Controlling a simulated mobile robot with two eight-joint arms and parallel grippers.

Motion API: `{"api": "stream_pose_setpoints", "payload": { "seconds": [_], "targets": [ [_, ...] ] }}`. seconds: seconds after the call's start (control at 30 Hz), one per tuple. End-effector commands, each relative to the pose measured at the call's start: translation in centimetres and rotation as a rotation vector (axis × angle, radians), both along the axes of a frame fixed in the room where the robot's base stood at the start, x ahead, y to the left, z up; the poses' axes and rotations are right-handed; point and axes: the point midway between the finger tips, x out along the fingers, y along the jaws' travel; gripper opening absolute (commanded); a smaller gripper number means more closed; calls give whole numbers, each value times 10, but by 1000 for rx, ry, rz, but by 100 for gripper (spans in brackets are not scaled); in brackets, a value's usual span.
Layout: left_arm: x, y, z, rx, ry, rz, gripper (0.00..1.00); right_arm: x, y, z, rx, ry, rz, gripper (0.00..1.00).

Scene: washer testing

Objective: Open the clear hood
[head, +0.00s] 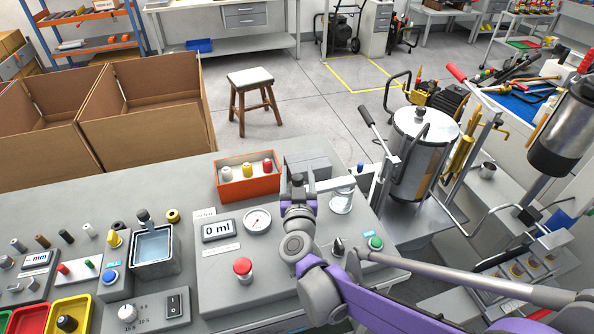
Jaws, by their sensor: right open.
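A large upright cylinder (415,165) with a shiny, glassy-looking wall and a pale lid stands right of centre. It may be the clear hood, but I cannot tell for sure. A lever with a black grip (366,116) rises at its left side, and a dark knob tops the lid. My right gripper (330,182) is open above the back of the grey test panel (215,278), left of the cylinder and apart from it. Its fingers are small and partly hidden by my purple-and-grey forearm. My left gripper is out of view.
An orange box (247,183) with coloured bottles stands behind the panel. A gauge (257,220), a red button (243,267) and a water-filled container (153,247) are to the left. A red-gripped lever (457,74) and a dark metal cylinder (563,135) are at right.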

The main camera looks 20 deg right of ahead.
Motion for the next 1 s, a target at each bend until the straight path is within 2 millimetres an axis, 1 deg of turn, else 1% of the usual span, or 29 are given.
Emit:
{"api": "stream_pose_setpoints", "payload": {
  "seconds": [0.03, 0.13, 0.43, 0.8, 1.0],
  "targets": [
    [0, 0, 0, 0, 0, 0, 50, 5, -1, 0, 0, 0, 0, 66],
    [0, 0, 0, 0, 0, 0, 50, 10, -3, 0, 0, 0, 0, 66],
    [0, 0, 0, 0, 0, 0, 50, 12, -3, 0, 0, 0, 0, 66],
    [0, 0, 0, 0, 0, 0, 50, 12, -3, 0, 0, 0, 1, 0],
    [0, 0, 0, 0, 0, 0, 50, 12, -3, 0, 0, 0, 1, 0]
  ]
}}
